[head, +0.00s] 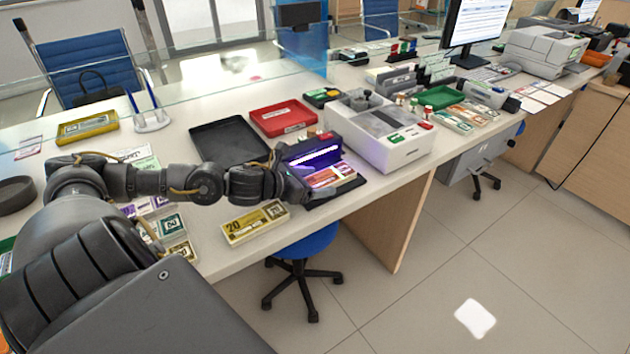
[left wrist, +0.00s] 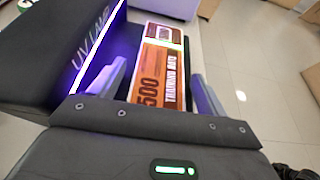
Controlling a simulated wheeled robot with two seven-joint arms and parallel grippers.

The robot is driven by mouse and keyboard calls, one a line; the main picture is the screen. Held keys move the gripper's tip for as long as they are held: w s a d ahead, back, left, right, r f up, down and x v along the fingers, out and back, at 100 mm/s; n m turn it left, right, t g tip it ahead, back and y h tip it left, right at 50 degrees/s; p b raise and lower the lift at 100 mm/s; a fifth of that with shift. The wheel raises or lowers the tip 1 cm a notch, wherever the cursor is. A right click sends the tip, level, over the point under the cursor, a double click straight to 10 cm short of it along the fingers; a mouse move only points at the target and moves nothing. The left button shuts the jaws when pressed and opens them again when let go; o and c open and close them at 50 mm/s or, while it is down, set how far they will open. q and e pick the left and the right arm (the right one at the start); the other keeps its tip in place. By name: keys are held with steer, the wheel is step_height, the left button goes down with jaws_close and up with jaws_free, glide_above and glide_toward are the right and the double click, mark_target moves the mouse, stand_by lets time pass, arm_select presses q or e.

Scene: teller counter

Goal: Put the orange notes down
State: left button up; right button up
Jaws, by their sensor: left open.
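The orange notes (head: 330,177) lie under the UV lamp at the counter's front edge in the head view. In the left wrist view the orange notes (left wrist: 163,70) show a large 500 and a pale band across them. My left gripper (head: 308,182) is at the notes. In the left wrist view the fingers of my left gripper (left wrist: 160,88) are apart, one on each side of the notes, with room visible beside them. The near end of the notes is hidden by the gripper body. My right gripper is not in view.
The UV lamp (left wrist: 60,45) stands close on the left of the gripper. A note counting machine (head: 380,130) is to the right, a red tray (head: 283,118) and a black tray (head: 215,140) behind. Yellow 20 notes (head: 255,222) lie near the front edge.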

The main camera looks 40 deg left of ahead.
arm_select(q)
steer(key=shift+r, duration=0.15)
steer(key=shift+s+a, duration=0.15)
steer(key=shift+s, duration=0.15)
steer(key=v, duration=0.5)
steer(key=p+v, duration=0.1)
steer(key=v, duration=0.3)
steer(key=shift+s+r, duration=0.25)
steer(key=shift+v, duration=0.85)
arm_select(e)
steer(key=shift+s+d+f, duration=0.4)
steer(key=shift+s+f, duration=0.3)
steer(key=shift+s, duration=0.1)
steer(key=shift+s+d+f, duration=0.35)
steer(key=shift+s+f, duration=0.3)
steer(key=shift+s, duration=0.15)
